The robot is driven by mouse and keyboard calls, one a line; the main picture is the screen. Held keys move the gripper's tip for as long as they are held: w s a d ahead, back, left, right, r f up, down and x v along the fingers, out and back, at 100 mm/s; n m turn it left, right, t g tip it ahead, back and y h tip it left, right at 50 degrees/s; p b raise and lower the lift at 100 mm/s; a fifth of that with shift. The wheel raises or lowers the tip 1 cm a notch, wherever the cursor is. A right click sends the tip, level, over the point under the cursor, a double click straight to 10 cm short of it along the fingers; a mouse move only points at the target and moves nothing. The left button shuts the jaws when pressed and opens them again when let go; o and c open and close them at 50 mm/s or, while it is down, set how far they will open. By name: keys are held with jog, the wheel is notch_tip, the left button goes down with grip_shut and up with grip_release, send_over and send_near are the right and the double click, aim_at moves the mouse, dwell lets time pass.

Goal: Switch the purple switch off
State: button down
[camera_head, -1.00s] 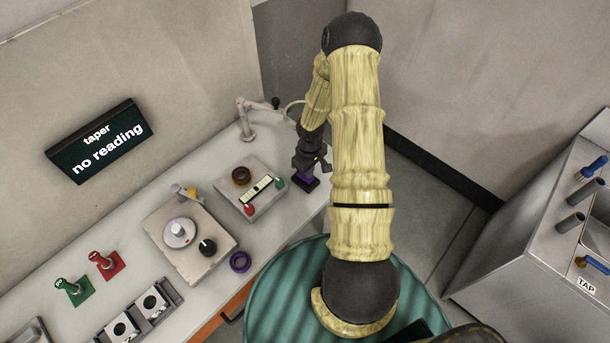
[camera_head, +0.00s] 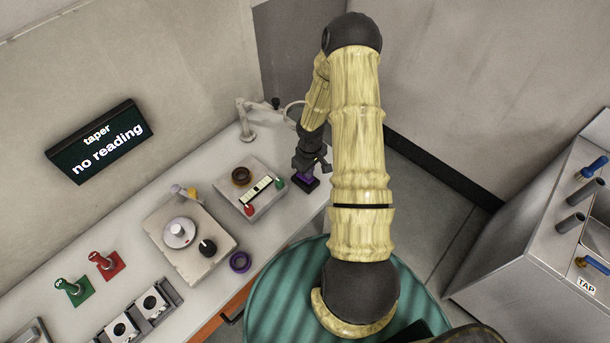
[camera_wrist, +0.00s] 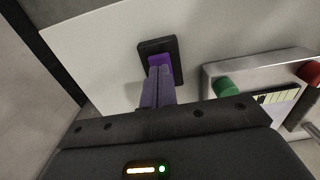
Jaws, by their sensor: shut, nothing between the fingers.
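The purple switch (camera_wrist: 160,62) sits on a small black base plate (camera_wrist: 173,46) near the right end of the white bench. In the wrist view, my gripper (camera_wrist: 158,72) is shut and empty, with its fingertips at the purple switch, overlapping its near side. I cannot tell whether they press on it. In the head view, my gripper (camera_head: 305,172) comes down over the switch (camera_head: 301,180) and hides much of it; the black base (camera_head: 313,184) shows beside it. The position of the switch, on or off, cannot be told.
Left of the switch is a grey box (camera_head: 262,207) with a green knob (camera_head: 280,183) and a red knob (camera_head: 250,210). A white jointed stand (camera_head: 246,122) is behind. A purple ring (camera_head: 240,262) lies at the bench front. A sign (camera_head: 98,140) reads "no reading".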

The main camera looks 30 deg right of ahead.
jog(key=shift+f+b, duration=0.8)
jog(key=shift+f, duration=0.15)
dwell(1.2)
jog(key=shift+r, duration=0.1)
jog(key=shift+r+p, duration=2.9)
jog(key=shift+r, duration=0.55)
jog(key=shift+r, duration=0.1)
jog(key=s+a+r+m+t+b, duration=0.1)
jog(key=s+a+r, duration=0.3)
jog(key=r, duration=0.4)
jog(key=s+a+r+m+b, duration=0.1)
jog(key=s+a+r, duration=0.3)
jog(key=r, duration=0.4)
jog(key=s+a+r+m+t+b, duration=0.1)
jog(key=s+a+r, duration=0.3)
jog(key=r, duration=0.4)
jog(key=shift+s+a+m+t, duration=0.3)
jog(key=shift+a+m, duration=0.2)
jog(key=shift+a, duration=0.3)
